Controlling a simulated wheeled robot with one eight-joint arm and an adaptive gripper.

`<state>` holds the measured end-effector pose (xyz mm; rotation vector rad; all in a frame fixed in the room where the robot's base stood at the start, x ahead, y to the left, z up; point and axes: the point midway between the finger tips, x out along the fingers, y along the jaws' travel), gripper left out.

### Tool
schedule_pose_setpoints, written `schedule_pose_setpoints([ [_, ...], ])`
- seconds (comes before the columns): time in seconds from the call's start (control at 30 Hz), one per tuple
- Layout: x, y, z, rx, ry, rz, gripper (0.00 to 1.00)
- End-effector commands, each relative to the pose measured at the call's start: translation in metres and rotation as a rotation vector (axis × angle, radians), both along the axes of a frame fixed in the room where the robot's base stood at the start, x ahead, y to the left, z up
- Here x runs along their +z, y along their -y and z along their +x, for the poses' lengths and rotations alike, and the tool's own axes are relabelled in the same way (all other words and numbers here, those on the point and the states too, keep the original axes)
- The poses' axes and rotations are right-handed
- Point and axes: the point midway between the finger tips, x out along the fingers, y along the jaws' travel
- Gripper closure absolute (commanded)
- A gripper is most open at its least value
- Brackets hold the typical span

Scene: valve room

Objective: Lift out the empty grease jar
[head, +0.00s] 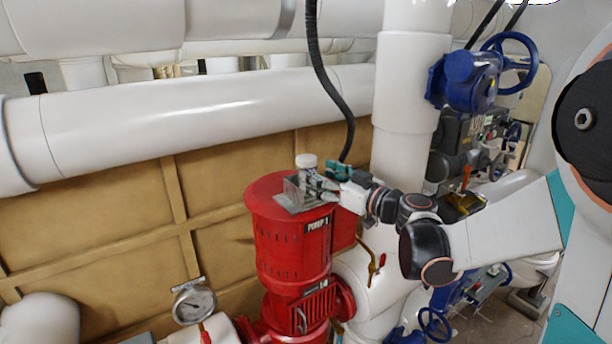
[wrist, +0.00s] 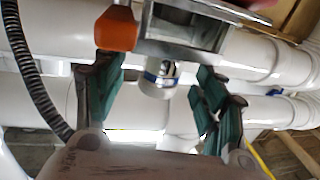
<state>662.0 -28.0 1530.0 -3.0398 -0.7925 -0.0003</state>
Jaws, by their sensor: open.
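The grease jar, with a white lid (head: 306,160), stands in a grey metal holder (head: 291,198) on top of the red motor. In the wrist view the jar (wrist: 158,82) looks upside down, white with a blue band, and part of it is hidden by the holder (wrist: 190,33). My gripper (head: 322,182) is open at the right side of the holder. In the wrist view its teal fingers (wrist: 157,72) stand left and right of the jar, with gaps on both sides. I cannot tell how deep the jar sits between them, or whether it is empty.
An orange part (wrist: 117,29) sits beside the holder, close to one finger. The red motor (head: 292,240) has a flat round top. A black hose (head: 330,75) hangs behind it, and a thick white pipe (head: 403,110) rises to the right.

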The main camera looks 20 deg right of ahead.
Motion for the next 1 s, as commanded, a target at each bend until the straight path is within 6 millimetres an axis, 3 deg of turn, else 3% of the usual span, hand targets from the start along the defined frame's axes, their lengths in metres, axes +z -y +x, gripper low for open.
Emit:
schedule_pose_setpoints([
  [0.33, 0.01, -0.024, 0.036, 0.002, 0.0, 0.0, 0.35],
  [0.6, 0.009, -0.026, 0.041, 0.0, 0.0, 0.0, 0.35],
  [0.87, 0.009, -0.026, 0.041, 0.0, 0.0, 0.0, 0.92],
  [1.0, 0.009, -0.026, 0.041, 0.0, 0.0, 0.0, 0.93],
])
